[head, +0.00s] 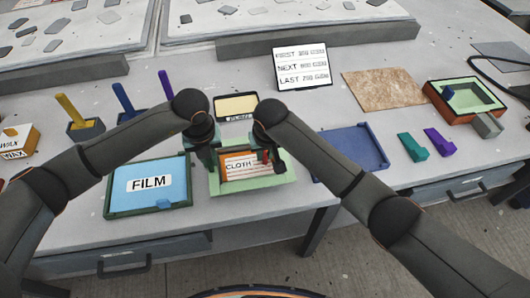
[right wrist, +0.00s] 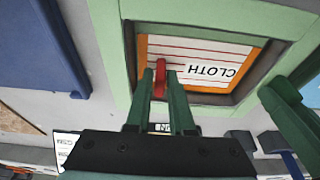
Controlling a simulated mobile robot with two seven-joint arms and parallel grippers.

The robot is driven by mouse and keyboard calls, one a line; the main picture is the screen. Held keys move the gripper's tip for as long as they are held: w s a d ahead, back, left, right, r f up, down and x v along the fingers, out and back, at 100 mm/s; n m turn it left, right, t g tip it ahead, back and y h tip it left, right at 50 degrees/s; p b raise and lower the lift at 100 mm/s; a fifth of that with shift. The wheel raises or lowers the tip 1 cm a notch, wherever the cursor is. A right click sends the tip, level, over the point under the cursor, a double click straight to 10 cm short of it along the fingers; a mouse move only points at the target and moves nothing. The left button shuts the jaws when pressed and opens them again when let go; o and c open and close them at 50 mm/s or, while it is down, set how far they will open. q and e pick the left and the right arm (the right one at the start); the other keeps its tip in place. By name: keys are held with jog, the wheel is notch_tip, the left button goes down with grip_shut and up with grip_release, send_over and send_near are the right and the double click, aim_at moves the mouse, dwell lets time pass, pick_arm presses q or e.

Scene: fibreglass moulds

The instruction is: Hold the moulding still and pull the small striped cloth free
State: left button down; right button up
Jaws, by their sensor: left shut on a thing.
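The moulding is a pale green tray (head: 281,184) at the table's front edge; its rim also shows in the right wrist view (right wrist: 215,15). An orange piece lies inside it, with the white, red-striped cloth (head: 238,170) labelled CLOTH on top; the cloth also shows in the right wrist view (right wrist: 190,52). A red tab (right wrist: 160,72) stands at the cloth's edge. My left gripper (head: 213,160) is shut on the moulding's left side. My right gripper (right wrist: 160,80) has its fingertips on both sides of the red tab; whether they clamp it is unclear.
A green-framed FILM tray (head: 120,201) stands close on the left, and an empty blue tray (head: 352,150) on the right. A sign (head: 302,68) stands behind. Green (head: 412,147) and purple (head: 438,143) pieces lie further right. A brown board (head: 395,90) lies behind the blue tray.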

grip_shut()
jog(key=shift+r, duration=0.1)
jog(key=shift+r, duration=2.25)
jog(key=shift+r, duration=0.2)
jog(key=shift+r, duration=2.5)
